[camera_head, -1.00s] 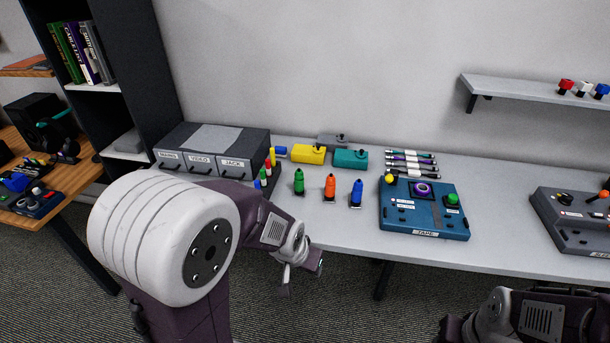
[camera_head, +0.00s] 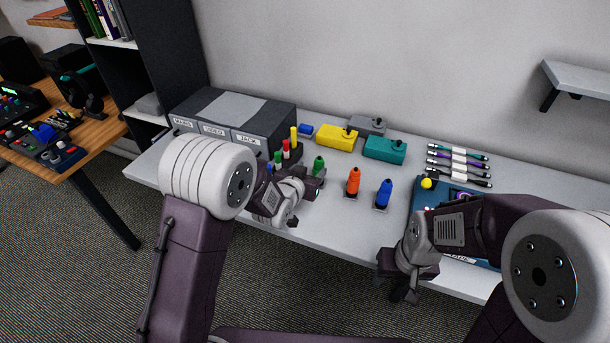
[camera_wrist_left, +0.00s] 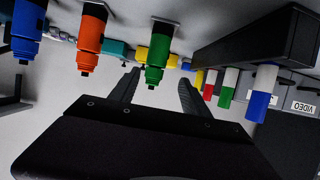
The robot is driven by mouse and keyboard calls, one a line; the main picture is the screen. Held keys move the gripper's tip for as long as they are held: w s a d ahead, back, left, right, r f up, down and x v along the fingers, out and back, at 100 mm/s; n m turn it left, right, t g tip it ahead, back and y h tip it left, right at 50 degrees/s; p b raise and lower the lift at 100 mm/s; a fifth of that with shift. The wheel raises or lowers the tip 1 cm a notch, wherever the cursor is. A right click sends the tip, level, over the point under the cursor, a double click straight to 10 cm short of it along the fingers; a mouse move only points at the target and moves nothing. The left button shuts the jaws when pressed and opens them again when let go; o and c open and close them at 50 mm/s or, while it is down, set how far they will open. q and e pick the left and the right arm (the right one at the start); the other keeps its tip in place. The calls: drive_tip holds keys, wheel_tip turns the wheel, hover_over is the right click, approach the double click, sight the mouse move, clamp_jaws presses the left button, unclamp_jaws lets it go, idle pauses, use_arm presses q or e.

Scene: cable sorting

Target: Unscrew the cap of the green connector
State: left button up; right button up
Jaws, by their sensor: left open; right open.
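The green connector (camera_head: 319,165) stands upright on the table, its lower part hidden behind my left gripper (camera_head: 313,185) in the head view. In the left wrist view, which is upside down, the green connector (camera_wrist_left: 160,48) shows whole, with its narrow tip pointing down the picture. My left gripper (camera_wrist_left: 158,88) is open there. The connector lies ahead between the lines of its two fingers, and nothing is held. My right gripper (camera_head: 402,285) is open and empty at the table's front edge, right of the connectors.
An orange connector (camera_head: 353,182) and a blue connector (camera_head: 383,194) stand right of the green one. The grey drawer box (camera_head: 250,138) is to the left. Yellow (camera_head: 336,137) and teal (camera_head: 384,149) boxes sit behind. My right arm partly hides the blue tape device (camera_head: 426,199).

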use_arm(q)
drive_tip(key=shift+s+d, duration=0.2)
drive_tip(key=shift+s, duration=0.25)
drive_tip(key=p+x, duration=0.1)
drive_tip(key=x, duration=0.8)
drive_tip(key=shift+w+d+f, duration=0.15)
drive_tip(key=shift+w+d, duration=0.05)
drive_tip(key=shift+s, duration=0.1)
drive_tip(key=c, duration=0.4)
clamp_jaws()
